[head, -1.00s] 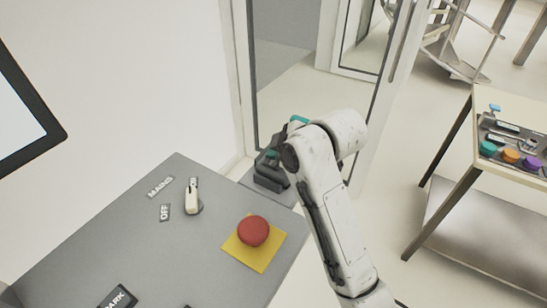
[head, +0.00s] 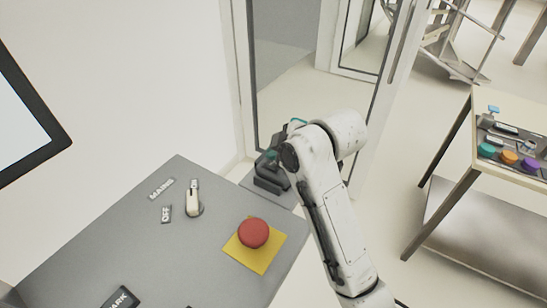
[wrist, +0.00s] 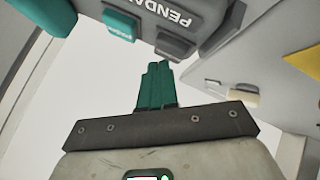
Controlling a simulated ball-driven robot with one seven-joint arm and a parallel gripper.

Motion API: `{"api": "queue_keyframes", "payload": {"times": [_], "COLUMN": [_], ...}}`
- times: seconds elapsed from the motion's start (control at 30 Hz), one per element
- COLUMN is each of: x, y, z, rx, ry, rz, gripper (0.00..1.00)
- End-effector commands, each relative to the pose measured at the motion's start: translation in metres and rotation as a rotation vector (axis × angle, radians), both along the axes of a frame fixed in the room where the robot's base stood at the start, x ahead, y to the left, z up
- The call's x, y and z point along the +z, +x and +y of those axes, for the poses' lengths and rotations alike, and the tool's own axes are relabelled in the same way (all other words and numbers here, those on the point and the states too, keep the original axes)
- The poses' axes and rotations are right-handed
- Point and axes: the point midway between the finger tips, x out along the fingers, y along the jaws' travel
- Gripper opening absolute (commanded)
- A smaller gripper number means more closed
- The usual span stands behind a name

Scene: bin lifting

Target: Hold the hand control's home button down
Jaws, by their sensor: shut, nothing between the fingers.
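The hand control (wrist: 215,35) shows upside down at the top of the wrist view, as a dark grey body with a partly cut-off label beginning "PENDA". A grey block (wrist: 175,44) and a teal block (wrist: 121,24) stick out from its near edge. I cannot tell which part is the home button. My gripper (wrist: 157,68) has its teal fingers shut together and empty. The tips appear just below the grey block; contact cannot be told. In the head view a dark device (head: 270,178) sits at the far corner of the panel, partly behind my arm.
A grey panel (head: 130,235) holds a red button (head: 254,233) on a yellow plate, a light-coloured switch (head: 194,203), and MAINS and OFF labels. A glass door (head: 300,90) stands behind. A side table (head: 520,110) with coloured knobs is at right.

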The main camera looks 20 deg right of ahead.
Motion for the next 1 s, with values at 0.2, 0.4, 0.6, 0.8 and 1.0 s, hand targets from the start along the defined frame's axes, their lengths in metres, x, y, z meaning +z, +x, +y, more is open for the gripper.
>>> {"api": "queue_keyframes", "payload": {"times": [0.2, 0.4, 0.6, 0.8, 1.0], "x": [0.010, 0.009, 0.015, 0.034, 0.051], "y": [0.000, 0.000, 0.000, 0.000, 0.000], "z": [0.000, 0.000, 0.000, 0.000, 0.000], "rx": [0.000, 0.000, -0.001, -0.001, -0.001], "ry": [0.000, 0.000, 0.000, 0.000, 0.000], "rz": [0.000, -0.001, -0.002, -0.002, -0.002], "gripper": [0.00, 0.00, 0.00, 0.00, 0.00]}}
